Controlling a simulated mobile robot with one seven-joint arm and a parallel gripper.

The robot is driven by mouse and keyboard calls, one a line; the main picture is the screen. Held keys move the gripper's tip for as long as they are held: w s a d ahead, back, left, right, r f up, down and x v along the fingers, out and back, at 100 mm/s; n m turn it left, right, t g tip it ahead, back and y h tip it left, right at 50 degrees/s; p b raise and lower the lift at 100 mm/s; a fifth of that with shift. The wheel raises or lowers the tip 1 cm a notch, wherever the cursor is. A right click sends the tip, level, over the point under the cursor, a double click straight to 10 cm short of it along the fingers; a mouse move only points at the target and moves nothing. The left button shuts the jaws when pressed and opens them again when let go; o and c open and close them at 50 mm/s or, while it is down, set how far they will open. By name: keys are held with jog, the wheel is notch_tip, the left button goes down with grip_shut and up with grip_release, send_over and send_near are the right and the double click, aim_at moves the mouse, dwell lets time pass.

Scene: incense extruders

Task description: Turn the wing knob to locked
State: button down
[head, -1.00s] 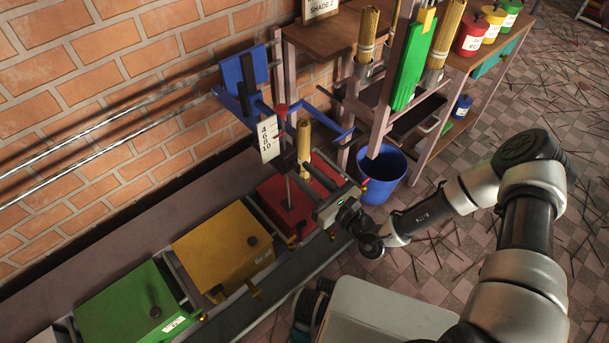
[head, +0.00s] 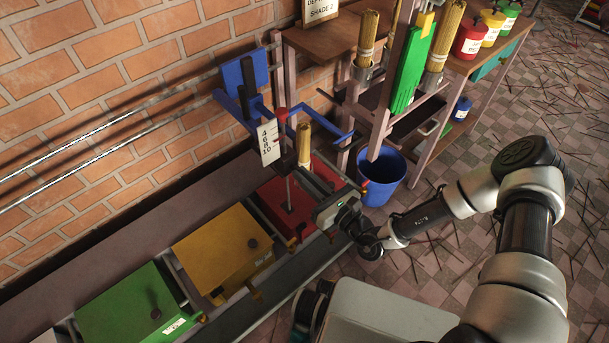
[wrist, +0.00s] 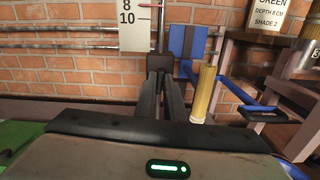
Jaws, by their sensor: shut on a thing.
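My gripper (head: 289,160) reaches in from the lower right to the post just below the white depth scale (head: 268,142), marked 4, 6, 8, 10. In the wrist view, its dark fingers (wrist: 160,66) are close together, pointing at the post under the scale. They are shut on the wing knob, which they hide almost wholly. I cannot read the knob's angle or any locked mark. A thin rod runs down below the scale toward the red box (head: 279,208).
A bundle of sticks (head: 304,135) stands close behind my fingers. A blue bracket arm (head: 328,130) juts out to the right. Yellow (head: 222,243) and green (head: 125,303) boxes line the bench leftward. A blue bucket (head: 382,178) stands at the right.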

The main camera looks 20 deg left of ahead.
jog(key=shift+w+d+f+m+p, duration=0.1)
jog(key=shift+m+p, duration=0.55)
jog(key=shift+m, duration=2.15)
jog(key=shift+s+a+f+m+p, duration=0.15)
jog(key=shift+m+p, duration=0.5)
jog(key=shift+m, duration=2.15)
jog(key=shift+w+d+f+m+p, duration=0.15)
jog(key=shift+m+p, duration=0.5)
jog(key=shift+m, duration=2.15)
jog(key=c, duration=1.8)
grip_release()
jog(key=shift+r, duration=0.1)
jog(key=shift+c, duration=0.2)
jog(key=shift+d, duration=0.1)
jog(key=p+v, duration=0.1)
jog(key=v, duration=1.6)
jog(key=shift+p, duration=0.4)
